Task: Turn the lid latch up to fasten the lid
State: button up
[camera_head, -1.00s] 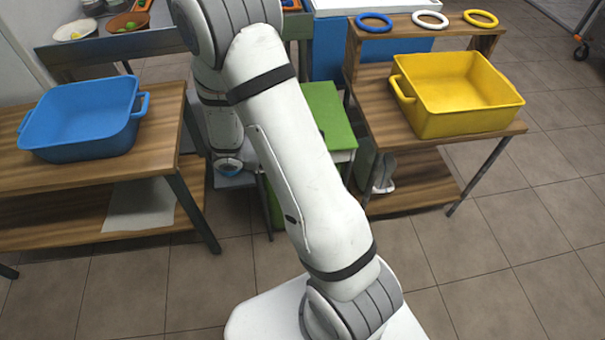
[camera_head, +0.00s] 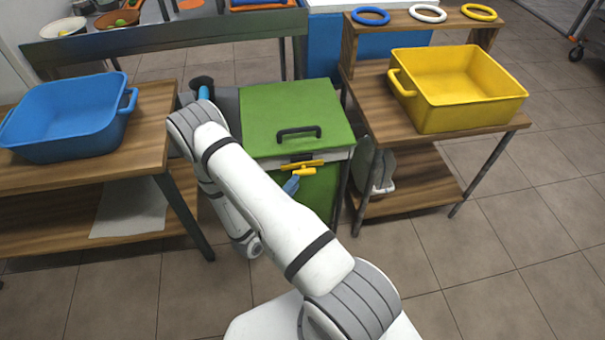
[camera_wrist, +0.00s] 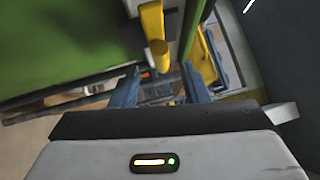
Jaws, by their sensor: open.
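The green lid (camera_head: 275,108) with a black handle (camera_head: 298,132) lies flat, closed on the green box (camera_head: 318,193). Yellow latch parts (camera_head: 302,164) show at the lid's front edge, lying roughly sideways in the head view. In the wrist view a yellow bar ends in a rounded yellow knob (camera_wrist: 158,50). My gripper (camera_wrist: 160,80) is open, its two blue fingers either side of and just short of the knob. A blue fingertip (camera_head: 291,185) shows just below the latch in the head view. I cannot tell whether the fingers touch the latch.
A wooden table with a blue tub (camera_head: 70,115) stands left, and one with a yellow tub (camera_head: 460,90) right, close beside the box. Blue, white (camera_head: 428,14) and yellow rings lie on a shelf behind. Tiled floor (camera_head: 500,240) is clear at the right front.

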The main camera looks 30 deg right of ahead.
aim_at(303, 171)
jog(key=x, duration=0.5)
jog(key=shift+w+d+r, duration=0.1)
jog(key=shift+w+d, duration=0.1)
jog(key=shift+d, duration=0.15)
grip_shut()
